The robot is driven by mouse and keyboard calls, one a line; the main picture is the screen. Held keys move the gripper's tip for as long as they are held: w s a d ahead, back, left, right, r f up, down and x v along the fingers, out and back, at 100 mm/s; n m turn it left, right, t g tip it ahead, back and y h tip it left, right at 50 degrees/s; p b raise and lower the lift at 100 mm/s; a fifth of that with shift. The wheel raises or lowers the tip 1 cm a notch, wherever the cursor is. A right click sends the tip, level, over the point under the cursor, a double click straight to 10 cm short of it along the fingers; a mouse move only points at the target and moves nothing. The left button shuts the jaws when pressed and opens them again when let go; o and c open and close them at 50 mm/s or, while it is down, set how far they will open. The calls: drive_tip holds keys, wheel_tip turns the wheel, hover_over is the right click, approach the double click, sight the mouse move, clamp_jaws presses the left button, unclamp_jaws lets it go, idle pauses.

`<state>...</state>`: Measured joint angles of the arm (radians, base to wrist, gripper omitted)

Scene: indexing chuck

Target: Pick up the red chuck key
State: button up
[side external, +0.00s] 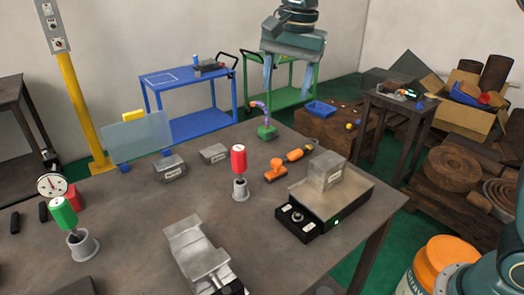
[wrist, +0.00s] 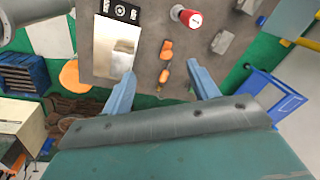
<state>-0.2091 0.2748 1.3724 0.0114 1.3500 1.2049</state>
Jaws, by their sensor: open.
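The red chuck key (side external: 239,158) stands upright in a small grey holder (side external: 240,188) near the middle of the table in the side external view. In the wrist view its red handle (wrist: 184,15) shows from above at the top, beyond my fingertips. My gripper (wrist: 161,76) is open, with its two blue fingers wide apart and nothing between them. It is apart from the red key.
A green-handled key (side external: 63,213) stands in another holder at the left. A black-based block unit (side external: 325,198) stands right of the red key, with orange items (side external: 277,169) between. A metal vise-like part (side external: 195,250) lies in front. Table surface around the red key's holder is clear.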

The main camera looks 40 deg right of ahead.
sight(238, 148)
drive_tip(key=w+a+f+m+g, duration=0.1)
drive_tip(key=w+a+f+m, duration=0.3)
drive_tip(key=w+a+f, duration=0.2)
drive_tip(key=shift+w+a+f+m+g, duration=0.35)
drive_tip(key=shift+w+f, duration=0.15)
drive_tip(key=shift+w, duration=0.75)
drive_tip(key=shift+f, duration=4.3)
drive_tip(key=shift+w+d+f, duration=0.1)
drive_tip(key=shift+f, duration=1.2)
drive_tip(key=shift+w+d+f, duration=0.1)
drive_tip(key=shift+f, duration=1.2)
drive_tip(key=c, duration=1.2)
